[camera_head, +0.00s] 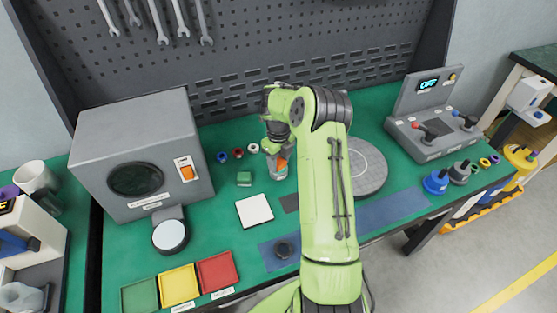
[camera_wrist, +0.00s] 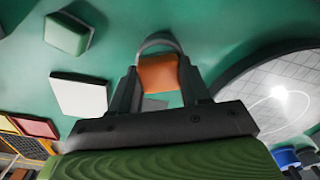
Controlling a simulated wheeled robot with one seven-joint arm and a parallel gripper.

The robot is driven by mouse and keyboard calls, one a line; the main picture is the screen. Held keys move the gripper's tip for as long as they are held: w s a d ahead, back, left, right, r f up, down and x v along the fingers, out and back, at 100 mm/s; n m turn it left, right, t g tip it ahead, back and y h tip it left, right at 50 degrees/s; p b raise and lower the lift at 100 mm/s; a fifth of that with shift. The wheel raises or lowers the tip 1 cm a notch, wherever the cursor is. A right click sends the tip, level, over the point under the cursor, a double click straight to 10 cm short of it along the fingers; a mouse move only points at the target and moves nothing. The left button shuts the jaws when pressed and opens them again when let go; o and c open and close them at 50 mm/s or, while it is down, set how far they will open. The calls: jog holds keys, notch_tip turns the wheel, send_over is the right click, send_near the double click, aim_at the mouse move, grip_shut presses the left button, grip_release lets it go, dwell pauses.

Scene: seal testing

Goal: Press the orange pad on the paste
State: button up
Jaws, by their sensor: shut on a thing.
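The orange pad (camera_head: 283,162) is between the fingers of my gripper (camera_head: 279,160), which is shut on it. In the wrist view the orange pad (camera_wrist: 158,73) sits between the two dark fingers. A small round pale container (camera_head: 278,174), possibly the paste, is right under the pad. Its curved grey rim (camera_wrist: 160,42) shows behind the pad in the wrist view. The paste surface itself is hidden, and I cannot tell whether the pad touches it.
A green block (camera_head: 244,178) and a white tile (camera_head: 254,210) lie left of my gripper. A round grey plate (camera_head: 369,172) is to the right, partly behind my arm. A grey box with a window (camera_head: 140,145) stands at left. Coloured trays (camera_head: 180,284) line the front.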

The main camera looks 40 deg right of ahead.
aim_at(279, 162)
jog(key=shift+r+p, duration=2.05)
jog(key=shift+r, duration=1.5)
jog(key=shift+f, duration=0.1)
